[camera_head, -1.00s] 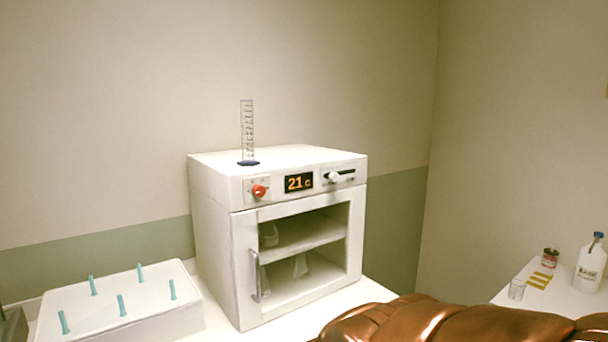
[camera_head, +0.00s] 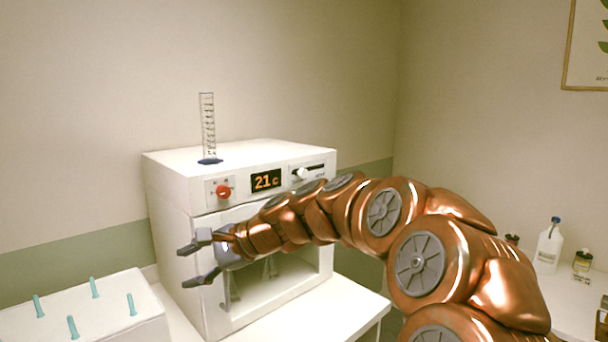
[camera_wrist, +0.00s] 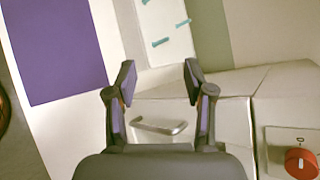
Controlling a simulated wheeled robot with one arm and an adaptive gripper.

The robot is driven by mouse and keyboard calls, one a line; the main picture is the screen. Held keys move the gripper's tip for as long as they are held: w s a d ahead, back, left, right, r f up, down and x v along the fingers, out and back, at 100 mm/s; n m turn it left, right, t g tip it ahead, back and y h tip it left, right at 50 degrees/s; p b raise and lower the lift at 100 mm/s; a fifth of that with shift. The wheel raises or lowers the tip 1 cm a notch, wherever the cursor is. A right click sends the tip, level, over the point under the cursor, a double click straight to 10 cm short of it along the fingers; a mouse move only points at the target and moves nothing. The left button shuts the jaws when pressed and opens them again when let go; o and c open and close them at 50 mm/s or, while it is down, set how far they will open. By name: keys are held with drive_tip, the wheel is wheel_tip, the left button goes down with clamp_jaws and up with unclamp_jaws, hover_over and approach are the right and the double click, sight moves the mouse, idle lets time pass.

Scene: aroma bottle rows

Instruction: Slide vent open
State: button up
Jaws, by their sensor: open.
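The vent slider is a white knob (camera_head: 300,173) at the left part of a dark slot, on the right of the front panel of a white oven (camera_head: 175,205). The slider is not visible in the wrist view. My gripper (camera_head: 186,267) is open and empty, in front of the oven's left front side, below and left of the slider. In the wrist view its two fingers (camera_wrist: 160,80) are spread apart. The metal door handle (camera_wrist: 160,128) shows beyond and between them; I cannot tell how near it is.
A red dial (camera_head: 223,192) and a display (camera_head: 266,181) reading 21c sit left of the slider. A graduated cylinder (camera_head: 208,130) stands on the oven. A white rack with teal pegs (camera_head: 100,318) is at left. A bottle (camera_head: 548,247) stands on the right counter.

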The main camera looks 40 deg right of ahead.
drive_tip(key=w+d+r+m+t+h, duration=0.1)
drive_tip(key=w+d+r+m+t, duration=0.2)
drive_tip(key=d, duration=0.5)
drive_tip(key=d+r+m+t+h, duration=0.1)
drive_tip(key=d+r+m+t, duration=0.2)
drive_tip(key=d, duration=0.6)
drive_tip(key=m+t+h, duration=0.2)
drive_tip(key=m+h, duration=0.4)
drive_tip(key=m, duration=0.3)
approach(305, 174)
drive_tip(key=w, duration=0.3)
drive_tip(key=w+p, duration=0.1)
drive_tip(key=w, duration=0.6)
drive_tip(key=shift+d+f+p, duration=0.1)
drive_tip(key=shift+d+p, duration=0.05)
drive_tip(key=shift+p, duration=0.2)
clamp_jaws()
